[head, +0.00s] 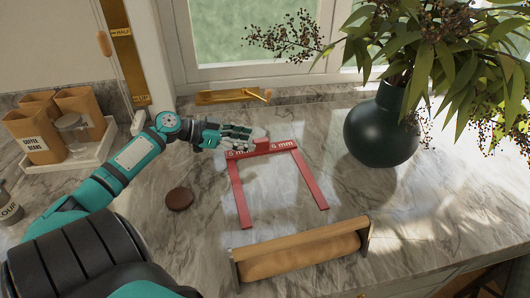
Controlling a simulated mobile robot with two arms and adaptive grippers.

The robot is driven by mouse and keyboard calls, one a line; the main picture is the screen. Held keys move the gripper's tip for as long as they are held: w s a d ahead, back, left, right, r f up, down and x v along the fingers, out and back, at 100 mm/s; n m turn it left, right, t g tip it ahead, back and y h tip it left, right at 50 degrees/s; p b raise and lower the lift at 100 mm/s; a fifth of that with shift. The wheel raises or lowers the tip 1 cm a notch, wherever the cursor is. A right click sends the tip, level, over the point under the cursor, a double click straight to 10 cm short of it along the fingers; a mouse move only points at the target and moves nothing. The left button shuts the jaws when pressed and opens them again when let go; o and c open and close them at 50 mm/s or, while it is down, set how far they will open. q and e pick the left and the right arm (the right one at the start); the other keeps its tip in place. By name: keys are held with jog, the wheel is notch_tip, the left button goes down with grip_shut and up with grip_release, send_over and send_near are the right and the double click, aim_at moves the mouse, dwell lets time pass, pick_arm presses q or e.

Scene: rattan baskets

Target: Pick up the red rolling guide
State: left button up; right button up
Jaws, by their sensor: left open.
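The red rolling guide (283,147) is a U-shaped frame lying flat on the marble counter, with its two legs pointing toward me. Its crossbar at the back reads "6 mm" in white. My left gripper (248,137) is at the left end of that crossbar, its fingers just above or beside it. I cannot tell whether they touch. The gripper is open, with nothing seen held in it. A pale pinkish round thing (260,133) lies just behind the fingers, partly hidden. My right gripper is out of view.
A dark vase (381,130) with leafy branches stands right of the guide. A wooden roller in a holder (300,252) lies in front. A brown disc (179,199) lies left. A tray (95,150) with paper bags stands far left.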

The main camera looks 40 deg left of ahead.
aim_at(259, 140)
pick_arm(q)
jog(key=shift+w+a+p+x, duration=0.15)
jog(key=shift+p+x, duration=0.3)
jog(key=shift+x, duration=0.7)
jog(key=shift+w+a+p+x, duration=0.15)
jog(key=shift+p+x, duration=0.25)
jog(key=shift+x, duration=0.8)
jog(key=shift+w+d+f, duration=0.1)
jog(key=shift+w+d, duration=0.1)
jog(key=shift+d, duration=0.05)
grip_shut()
